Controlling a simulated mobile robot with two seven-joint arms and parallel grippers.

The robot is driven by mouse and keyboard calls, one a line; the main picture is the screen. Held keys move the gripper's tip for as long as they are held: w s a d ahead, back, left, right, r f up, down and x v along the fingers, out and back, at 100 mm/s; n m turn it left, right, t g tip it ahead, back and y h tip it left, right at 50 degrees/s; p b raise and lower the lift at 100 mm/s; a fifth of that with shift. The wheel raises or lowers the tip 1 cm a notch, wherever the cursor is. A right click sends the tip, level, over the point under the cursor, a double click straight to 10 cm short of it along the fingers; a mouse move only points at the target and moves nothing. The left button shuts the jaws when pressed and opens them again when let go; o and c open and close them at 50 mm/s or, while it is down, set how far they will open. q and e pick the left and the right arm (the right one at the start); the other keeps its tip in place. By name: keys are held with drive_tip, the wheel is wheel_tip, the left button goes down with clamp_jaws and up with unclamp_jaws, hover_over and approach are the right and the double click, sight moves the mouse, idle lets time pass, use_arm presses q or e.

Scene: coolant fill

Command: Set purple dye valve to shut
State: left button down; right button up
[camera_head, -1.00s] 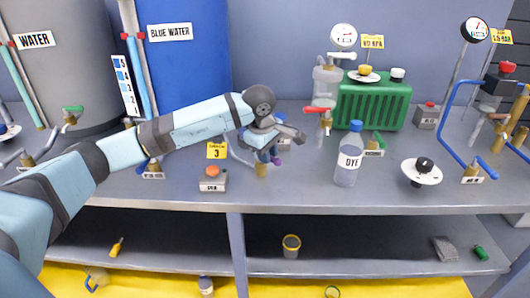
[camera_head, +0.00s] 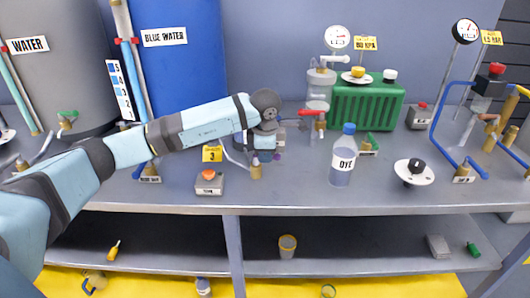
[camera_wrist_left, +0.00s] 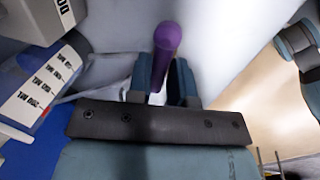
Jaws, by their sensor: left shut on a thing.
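The purple dye valve shows in the head view as a brass body (camera_head: 256,171) on the bench, with a little purple at its top; my gripper hides much of it. Its purple handle (camera_wrist_left: 167,40) stands out clearly in the left wrist view, between my fingers. My left gripper (camera_head: 265,145) reaches in from the left, just above the brass body. In the left wrist view the gripper (camera_wrist_left: 161,82) is shut on the purple handle, one finger on each side. My right gripper is not in view.
A button box (camera_head: 209,183) and a yellow tag (camera_head: 212,153) stand left of the valve. A dye bottle (camera_head: 343,160) and a red-handled valve (camera_head: 319,120) stand to the right. A green ribbed tank (camera_head: 367,107) is behind. The bench front between button box and bottle is clear.

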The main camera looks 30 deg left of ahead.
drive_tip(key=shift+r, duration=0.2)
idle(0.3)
use_arm(q)
drive_tip(key=c, duration=1)
unclamp_jaws()
drive_tip(key=shift+c, duration=0.2)
wheel_tip(320, 180, up, 14)
drive_tip(key=s+d+p, duration=0.1)
drive_tip(key=s, duration=0.1)
drive_tip(key=shift+s+d+f+p, duration=0.15)
drive_tip(key=shift+d+f+p, duration=0.05)
drive_tip(key=shift+p, duration=0.2)
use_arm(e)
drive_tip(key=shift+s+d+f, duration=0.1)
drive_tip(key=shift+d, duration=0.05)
